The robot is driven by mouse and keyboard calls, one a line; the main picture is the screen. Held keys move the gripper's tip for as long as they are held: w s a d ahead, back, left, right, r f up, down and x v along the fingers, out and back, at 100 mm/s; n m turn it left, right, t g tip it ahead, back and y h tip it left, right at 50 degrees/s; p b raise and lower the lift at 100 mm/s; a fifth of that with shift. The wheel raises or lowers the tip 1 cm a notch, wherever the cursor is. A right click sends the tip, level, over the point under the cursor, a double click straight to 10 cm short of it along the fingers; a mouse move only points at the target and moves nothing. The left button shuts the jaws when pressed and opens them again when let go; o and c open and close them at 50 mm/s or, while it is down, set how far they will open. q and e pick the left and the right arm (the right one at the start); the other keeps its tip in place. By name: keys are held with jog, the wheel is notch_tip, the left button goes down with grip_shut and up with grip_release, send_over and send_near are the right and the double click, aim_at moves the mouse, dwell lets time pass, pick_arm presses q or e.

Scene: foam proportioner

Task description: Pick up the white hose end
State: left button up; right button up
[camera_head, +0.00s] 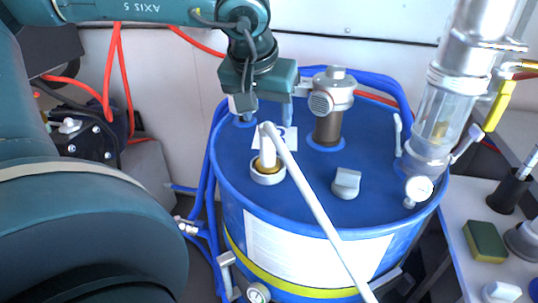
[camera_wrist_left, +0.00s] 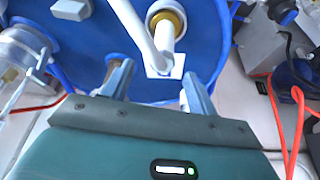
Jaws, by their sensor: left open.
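The white hose (camera_head: 312,207) runs from the lower right up to a bend above the blue drum (camera_head: 310,190). Its white end (camera_head: 267,146) points down at a white ring fitting with a brass-coloured inside (camera_head: 268,172) on the drum top; I cannot tell how deep it sits. In the left wrist view, the hose end (camera_wrist_left: 166,42) stands in the fitting, beyond my fingertips. My left gripper (camera_head: 265,108) is open and empty, pointing down just behind the hose bend. Its two fingers also show in the left wrist view (camera_wrist_left: 158,82), apart from the hose. My right gripper is out of view.
A grey-capped cylinder (camera_head: 328,105) stands close right of my left gripper. A white side table (camera_head: 480,255) holds a sponge (camera_head: 485,241). Red and blue hoses run behind.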

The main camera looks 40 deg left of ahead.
aim_at(267, 128)
pick_arm(q)
jog(key=x, duration=0.6)
jog(key=shift+s+a+f, duration=0.1)
jog(key=shift+a+f, duration=0.05)
jog(key=shift+f, duration=0.1)
grip_shut()
dwell(0.4)
jog(key=shift+r, duration=0.1)
